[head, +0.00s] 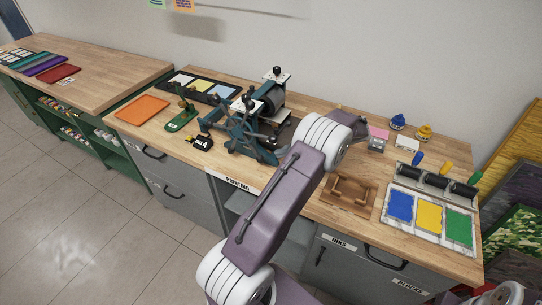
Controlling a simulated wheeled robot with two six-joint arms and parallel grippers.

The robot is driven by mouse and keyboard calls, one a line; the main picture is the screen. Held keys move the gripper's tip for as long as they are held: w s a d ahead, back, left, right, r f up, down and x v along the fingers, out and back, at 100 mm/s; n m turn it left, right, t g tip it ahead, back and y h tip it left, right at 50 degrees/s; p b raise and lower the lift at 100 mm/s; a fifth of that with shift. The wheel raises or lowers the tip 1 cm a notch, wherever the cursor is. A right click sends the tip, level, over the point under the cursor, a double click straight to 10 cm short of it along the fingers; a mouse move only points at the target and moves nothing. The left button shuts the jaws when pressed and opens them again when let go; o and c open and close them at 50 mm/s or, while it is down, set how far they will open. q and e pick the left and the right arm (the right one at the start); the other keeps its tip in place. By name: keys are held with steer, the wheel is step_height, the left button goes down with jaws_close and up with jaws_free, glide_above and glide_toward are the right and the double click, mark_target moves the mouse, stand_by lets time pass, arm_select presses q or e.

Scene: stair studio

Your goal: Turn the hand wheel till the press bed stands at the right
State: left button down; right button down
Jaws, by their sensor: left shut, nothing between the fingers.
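The press (268,104) stands near the middle of the wooden bench, with a dark roller and white-topped posts. Its teal spoked hand wheel (245,140) faces the front edge of the bench. The press bed (286,132) shows only in part, as a dark flat piece to the right of the press; my arm hides some of it, so I cannot tell how far right it stands. My left gripper (356,124) is shut and empty, to the right of the press and apart from the wheel. It is partly hidden by its own wrist. My right gripper is out of view.
An orange sheet (142,109), a green stand (181,121) and a small black-and-yellow block (201,141) lie left of the wheel. A wooden frame (348,192), rollers (437,181) and an ink tray (383,214) occupy the right. My left arm crosses the front edge.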

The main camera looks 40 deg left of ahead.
arm_select(q)
steer(key=x, duration=0.5)
steer(key=shift+s+a+f+y+b, duration=0.1)
steer(key=shift+a+f+y+b, duration=0.15)
steer(key=shift+f+b, duration=0.6)
steer(key=shift+a+f+y+b, duration=0.1)
steer(key=shift+a+y+b, duration=0.05)
steer(key=shift+y+b, duration=0.2)
steer(key=shift+a+g, duration=0.1)
steer(key=shift+g, duration=0.2)
steer(key=shift+r, duration=0.2)
